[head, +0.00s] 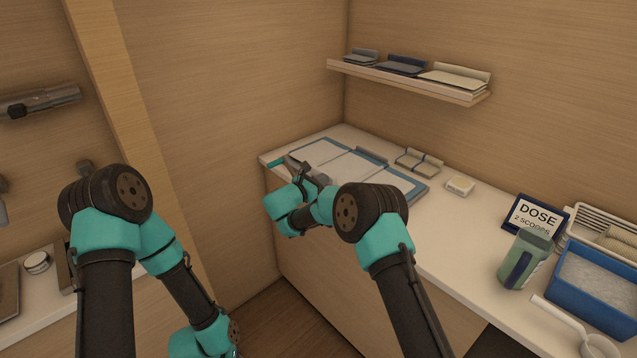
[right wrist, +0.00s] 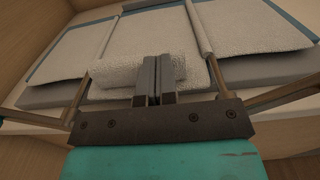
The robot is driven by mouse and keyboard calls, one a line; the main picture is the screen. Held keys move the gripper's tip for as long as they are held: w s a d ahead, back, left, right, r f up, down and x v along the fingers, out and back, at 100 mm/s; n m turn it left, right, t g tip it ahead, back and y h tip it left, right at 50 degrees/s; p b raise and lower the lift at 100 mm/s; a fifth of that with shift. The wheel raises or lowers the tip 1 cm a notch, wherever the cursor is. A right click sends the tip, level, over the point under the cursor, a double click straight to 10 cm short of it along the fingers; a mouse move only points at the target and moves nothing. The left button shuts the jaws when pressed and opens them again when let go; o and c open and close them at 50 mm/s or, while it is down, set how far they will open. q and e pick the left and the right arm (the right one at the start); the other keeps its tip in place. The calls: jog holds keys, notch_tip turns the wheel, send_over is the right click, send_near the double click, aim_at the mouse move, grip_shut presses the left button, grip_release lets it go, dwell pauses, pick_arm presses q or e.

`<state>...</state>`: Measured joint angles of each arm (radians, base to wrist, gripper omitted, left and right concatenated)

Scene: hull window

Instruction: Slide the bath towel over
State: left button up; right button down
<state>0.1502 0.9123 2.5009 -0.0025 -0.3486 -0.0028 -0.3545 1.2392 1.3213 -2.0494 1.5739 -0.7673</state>
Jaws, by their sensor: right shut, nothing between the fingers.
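White terry towelling (right wrist: 185,35) lies flat in panels on a grey board with blue edges; in the head view the panels (head: 349,172) lie at the counter's far left end. A thicker folded piece of towelling (right wrist: 115,75) sits at the near edge in the right wrist view. I cannot tell which piece is the bath towel. My right gripper (right wrist: 155,62) is shut and empty, its fingertips over or against that folded piece; contact is unclear. In the head view my right gripper (head: 301,171) is at the board's near left edge. My left arm hangs low; its fingers are out of frame.
A shelf (head: 408,82) with folded cloths is on the wall above. A banded bundle (head: 418,161), a soap-like block (head: 460,186), a DOSE sign (head: 537,216), a green bottle (head: 524,260) and a blue tub (head: 592,302) stand to the right. The counter middle is clear.

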jog(key=x, duration=0.3)
jog(key=shift+w+d, duration=0.15)
jog(key=shift+d, duration=0.05)
dwell(0.3)
jog(key=v, duration=1.4)
